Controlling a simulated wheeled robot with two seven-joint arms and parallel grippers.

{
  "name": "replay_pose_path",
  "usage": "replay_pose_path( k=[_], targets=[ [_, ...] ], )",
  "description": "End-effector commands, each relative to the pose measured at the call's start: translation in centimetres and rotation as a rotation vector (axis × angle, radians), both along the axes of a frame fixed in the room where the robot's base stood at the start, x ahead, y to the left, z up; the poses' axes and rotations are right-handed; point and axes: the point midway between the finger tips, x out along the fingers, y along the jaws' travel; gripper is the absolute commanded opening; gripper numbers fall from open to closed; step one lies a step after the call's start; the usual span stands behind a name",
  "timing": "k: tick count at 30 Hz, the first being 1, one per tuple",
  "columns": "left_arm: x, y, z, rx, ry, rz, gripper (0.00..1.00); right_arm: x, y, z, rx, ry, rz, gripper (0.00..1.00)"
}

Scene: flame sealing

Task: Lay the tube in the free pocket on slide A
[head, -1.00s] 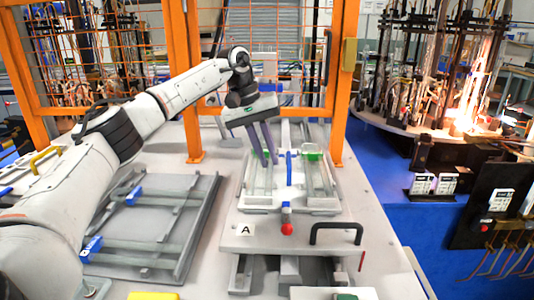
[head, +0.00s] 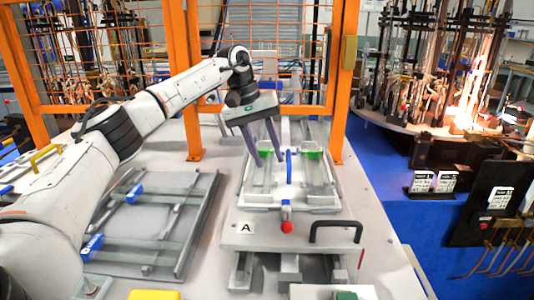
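Slide A (head: 270,241), with its "A" label, carries a white tray with two lengthwise pockets and a blue bar between them. A clear tube with a green end (head: 265,147) appears to lie in the left pocket. Another clear tube with a green end (head: 312,154) lies in the right pocket. My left gripper (head: 268,158) is over the left pocket, pointing down, its two fingers spread on either side of the left tube. It looks open; whether the fingers touch the tube cannot be told. My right gripper is not in view.
A black handle (head: 336,226) and a red knob (head: 287,227) stand at the front of slide A. A grey frame with rails (head: 205,215) lies to the left. Orange posts (head: 192,90) with mesh rise behind. A burning flame shows at the far right.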

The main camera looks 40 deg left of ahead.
Motion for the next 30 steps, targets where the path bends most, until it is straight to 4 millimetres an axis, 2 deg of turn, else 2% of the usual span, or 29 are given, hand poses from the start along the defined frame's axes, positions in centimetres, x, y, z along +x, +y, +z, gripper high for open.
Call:
replay_pose_path(
  k=[5,12,18,30],
  targets=[
    [-0.2,0.4,1.8,-0.001,-0.005,0.001,0.35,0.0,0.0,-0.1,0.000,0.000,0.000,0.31],
    [-1.2,1.5,6.5,-0.002,-0.007,0.000,0.35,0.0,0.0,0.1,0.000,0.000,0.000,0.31],
    [-1.8,2.2,9.1,-0.001,-0.004,0.000,0.35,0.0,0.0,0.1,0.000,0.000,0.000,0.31],
    [-2.0,2.4,9.8,0.000,-0.001,0.000,0.35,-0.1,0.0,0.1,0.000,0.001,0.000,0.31]
  ],
)
